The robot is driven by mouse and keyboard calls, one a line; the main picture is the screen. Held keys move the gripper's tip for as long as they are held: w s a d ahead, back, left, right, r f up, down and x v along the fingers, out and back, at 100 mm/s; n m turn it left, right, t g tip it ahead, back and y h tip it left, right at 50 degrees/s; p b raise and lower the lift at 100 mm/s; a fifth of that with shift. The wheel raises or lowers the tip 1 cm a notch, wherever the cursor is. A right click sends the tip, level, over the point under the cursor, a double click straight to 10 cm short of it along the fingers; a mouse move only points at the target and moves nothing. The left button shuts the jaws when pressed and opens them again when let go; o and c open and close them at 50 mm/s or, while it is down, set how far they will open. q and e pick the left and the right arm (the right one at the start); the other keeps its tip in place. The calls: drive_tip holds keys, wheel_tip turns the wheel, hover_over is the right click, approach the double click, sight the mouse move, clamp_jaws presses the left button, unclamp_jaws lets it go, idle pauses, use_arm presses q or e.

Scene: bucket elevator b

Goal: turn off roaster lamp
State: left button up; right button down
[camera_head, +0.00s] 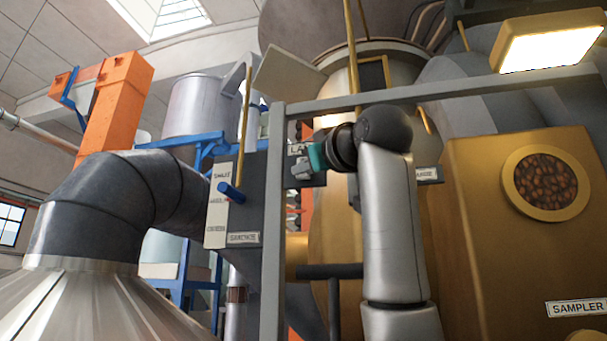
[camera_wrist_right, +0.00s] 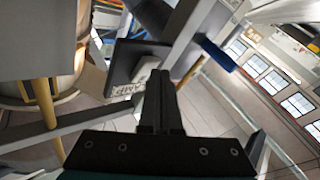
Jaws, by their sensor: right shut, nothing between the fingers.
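The roaster lamp (camera_head: 550,46) is a yellow-framed box with a bright white face, lit, at the upper right of the head view. A small dark panel with a partly hidden label starting "LA" (camera_head: 297,150) stands left of the roaster. My right gripper (camera_head: 316,158) is at this panel, covering part of it. A light grey piece (camera_head: 300,170) shows beside it, probably the switch; its position is unclear. In the right wrist view the fingers (camera_wrist_right: 158,78) are shut and empty, tips near the panel (camera_wrist_right: 138,62) and its label (camera_wrist_right: 128,90); contact is unclear. My left gripper is out of view.
A grey frame post (camera_head: 273,230) and crossbar (camera_head: 420,92) stand close to my right arm. A blue-handled lever (camera_head: 231,192) sits on a plate to the left. The golden sampler housing (camera_head: 520,240) fills the right side.

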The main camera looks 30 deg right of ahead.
drive_tip(key=shift+w+d+f, duration=0.1)
drive_tip(key=shift+w+d, duration=0.2)
drive_tip(key=shift+d, duration=0.05)
idle(0.6)
drive_tip(key=shift+s+a, duration=0.1)
drive_tip(key=shift+a, duration=0.05)
drive_tip(key=shift+s+a, duration=0.5)
drive_tip(key=shift+a, duration=0.05)
drive_tip(key=shift+a, duration=0.1)
drive_tip(key=s+a, duration=0.1)
drive_tip(key=s+a+r+b, duration=0.1)
drive_tip(key=s+a, duration=0.1)
drive_tip(key=shift+s+a, duration=0.1)
drive_tip(key=shift+a, duration=0.2)
idle(0.6)
